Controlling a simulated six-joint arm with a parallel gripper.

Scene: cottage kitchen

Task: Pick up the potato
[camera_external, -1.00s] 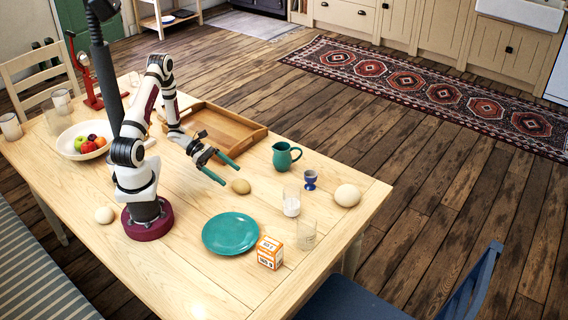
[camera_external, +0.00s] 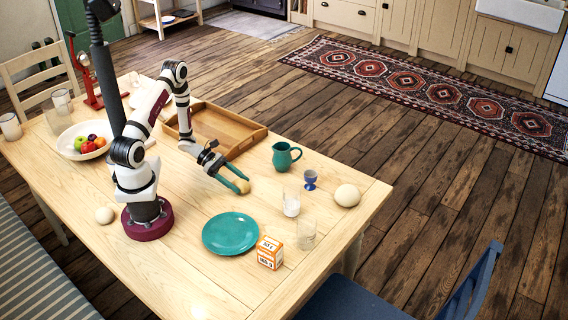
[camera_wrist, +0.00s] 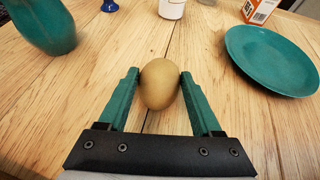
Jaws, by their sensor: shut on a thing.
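The potato (camera_external: 242,186) is a small tan-brown oval on the wooden table. My gripper (camera_external: 241,184) has green fingers and is shut on the potato, low over the tabletop. In the wrist view the potato (camera_wrist: 160,84) sits between the two green fingertips (camera_wrist: 160,82), which touch it on its left and right sides. I cannot tell whether it is clear of the table or still resting on it.
A teal plate (camera_external: 231,234), an orange box (camera_external: 270,252) and clear glasses (camera_external: 306,236) stand in front. A green jug (camera_external: 286,156), blue egg cup (camera_external: 310,179) and pale round object (camera_external: 347,195) are to the right. A wooden tray (camera_external: 249,139) lies behind.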

